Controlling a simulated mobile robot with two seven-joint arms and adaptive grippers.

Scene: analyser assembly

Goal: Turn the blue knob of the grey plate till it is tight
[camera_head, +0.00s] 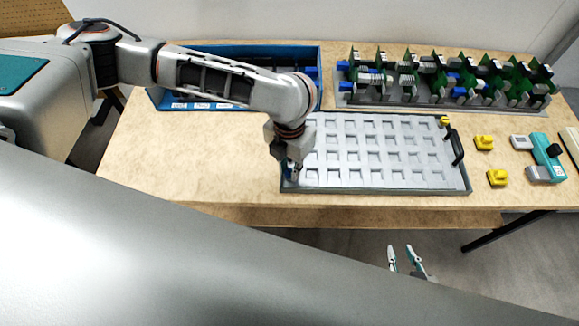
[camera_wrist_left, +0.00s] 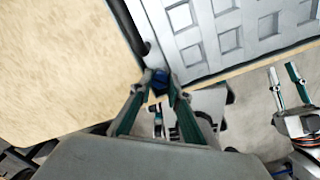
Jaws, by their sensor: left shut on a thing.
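The grey plate (camera_head: 384,149) with rows of square recesses lies near the front edge of the table, and its corner shows in the left wrist view (camera_wrist_left: 190,40). The blue knob (camera_wrist_left: 160,78) is at its front left corner. My left gripper (camera_head: 292,170) points down at that corner. In the left wrist view its fingers (camera_wrist_left: 156,88) are shut on the blue knob, and they partly hide it. My right gripper (camera_head: 405,260) is empty below the table's front edge, fingers apart; it also shows in the left wrist view (camera_wrist_left: 283,74).
A yellow knob (camera_head: 444,121) and a black handle (camera_head: 456,147) are at the plate's right end. Loose yellow pieces (camera_head: 484,142) and a teal tool (camera_head: 545,155) lie further right. A blue bin (camera_head: 320,75) and a rack of green boards (camera_head: 440,105) stand behind. Table left of the plate is clear.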

